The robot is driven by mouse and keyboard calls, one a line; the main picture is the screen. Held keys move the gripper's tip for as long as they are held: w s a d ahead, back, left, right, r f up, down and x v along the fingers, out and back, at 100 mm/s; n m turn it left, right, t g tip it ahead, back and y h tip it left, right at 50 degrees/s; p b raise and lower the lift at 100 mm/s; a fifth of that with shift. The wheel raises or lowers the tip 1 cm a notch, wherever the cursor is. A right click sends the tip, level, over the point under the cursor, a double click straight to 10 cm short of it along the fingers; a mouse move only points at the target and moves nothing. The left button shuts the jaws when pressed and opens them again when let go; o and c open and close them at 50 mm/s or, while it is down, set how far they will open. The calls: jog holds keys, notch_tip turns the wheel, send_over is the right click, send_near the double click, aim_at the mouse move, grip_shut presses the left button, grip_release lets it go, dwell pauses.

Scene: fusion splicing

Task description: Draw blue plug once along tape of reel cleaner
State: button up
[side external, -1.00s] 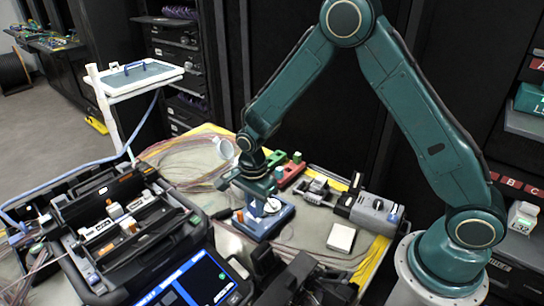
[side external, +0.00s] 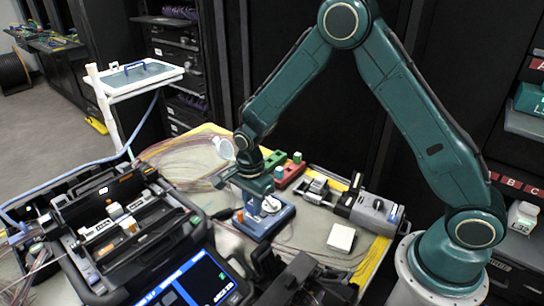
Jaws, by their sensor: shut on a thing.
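The reel cleaner appears to be the blue device (side external: 262,226) with a white round part (side external: 271,204) on top, standing on the table in the side external view. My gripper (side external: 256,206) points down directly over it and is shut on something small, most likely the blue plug. The plug itself cannot be made out, being hidden by the gripper or too small. The tape cannot be made out either, and I cannot tell whether the plug touches it.
A large black splicer with a lit screen (side external: 196,283) stands at the left front. A red holder with green parts (side external: 291,171) is behind the cleaner. A grey device (side external: 376,211) and a white box (side external: 341,238) are to the right. Loose fibres (side external: 185,160) lie at back left.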

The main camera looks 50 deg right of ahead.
jog(key=shift+w, duration=0.75)
dwell(0.8)
jog(key=shift+r, duration=0.1)
jog(key=shift+r, duration=2.15)
